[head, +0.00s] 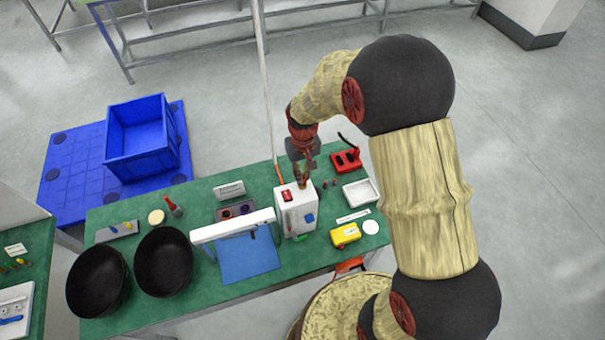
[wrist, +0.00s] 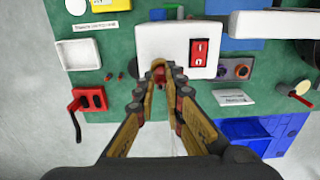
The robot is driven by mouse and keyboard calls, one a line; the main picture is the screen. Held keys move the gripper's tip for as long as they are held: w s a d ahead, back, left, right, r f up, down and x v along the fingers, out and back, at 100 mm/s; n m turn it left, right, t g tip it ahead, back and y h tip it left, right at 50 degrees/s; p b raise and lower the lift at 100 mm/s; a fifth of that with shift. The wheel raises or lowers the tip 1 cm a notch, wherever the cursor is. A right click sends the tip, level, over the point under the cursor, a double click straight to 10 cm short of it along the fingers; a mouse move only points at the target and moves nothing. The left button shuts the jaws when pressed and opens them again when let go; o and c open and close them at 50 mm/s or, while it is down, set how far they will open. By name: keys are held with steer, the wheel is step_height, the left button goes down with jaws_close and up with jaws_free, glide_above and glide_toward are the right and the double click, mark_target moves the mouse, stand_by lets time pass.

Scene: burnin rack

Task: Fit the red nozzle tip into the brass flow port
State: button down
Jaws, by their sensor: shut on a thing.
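My gripper (wrist: 160,77) is shut on the red nozzle tip (wrist: 159,78), which shows as a small red piece between the fingertips in the wrist view. The fingertips are at the edge of the white box (wrist: 172,42), which has a red rocker switch (wrist: 199,52). A brass-coloured piece, apparently the flow port (wrist: 158,64), shows just beyond the tip at that edge. I cannot tell whether tip and port touch. In the head view, my gripper (head: 303,172) points down over the top of the white box (head: 297,218); the fingers hide the tip there.
A red holder (head: 346,159) and small red pieces (head: 325,184) lie right of the box. A white tray (head: 360,193) and yellow case (head: 345,235) are nearby. A white-framed blue panel (head: 249,258) and two black bowls (head: 163,262) stand left on the green table.

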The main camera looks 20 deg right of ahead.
steer(key=shift+f+b, duration=0.5)
steer(key=shift+f, duration=0.3)
steer(key=c, duration=1.8)
jaws_free()
step_height(320, 180, up, 12)
steer(key=s+t+b, duration=0.5)
steer(key=s+b, duration=1.3)
steer(key=s, duration=0.4)
steer(key=shift+f+t, duration=0.3)
steer(key=shift+f, duration=0.05)
